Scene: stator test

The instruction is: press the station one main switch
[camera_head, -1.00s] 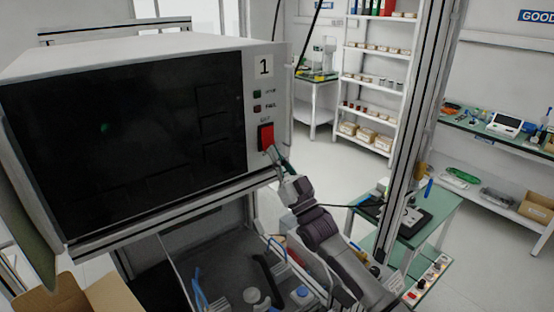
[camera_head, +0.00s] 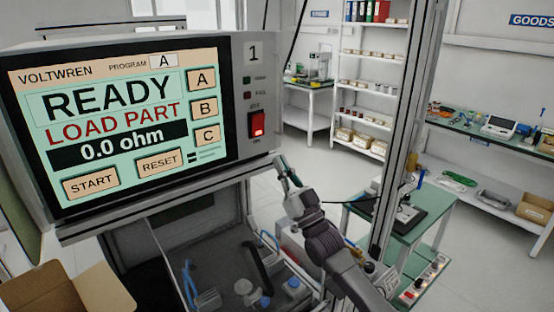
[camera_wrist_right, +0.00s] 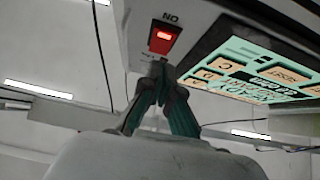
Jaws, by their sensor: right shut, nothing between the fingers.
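The station one main switch (camera_head: 256,124) is a red rocker on the right side of the tester's front panel, under the "1" label. It is lit, and its lit red face also shows in the right wrist view (camera_wrist_right: 163,36). The tester screen (camera_head: 115,125) is on and reads READY, LOAD PART, 0.0 ohm. My right gripper (camera_head: 281,160) is below and to the right of the switch, apart from it in the head view. Its fingers are closed together and empty, pointing up toward the panel in the wrist view (camera_wrist_right: 158,70). My left gripper is not in view.
A grey tray (camera_head: 215,268) with fittings lies below the tester. An open cardboard box (camera_head: 75,295) is at the lower left. A metal upright (camera_head: 408,130) stands right of my arm. A green-topped table (camera_head: 425,222) and shelves (camera_head: 372,85) stand behind.

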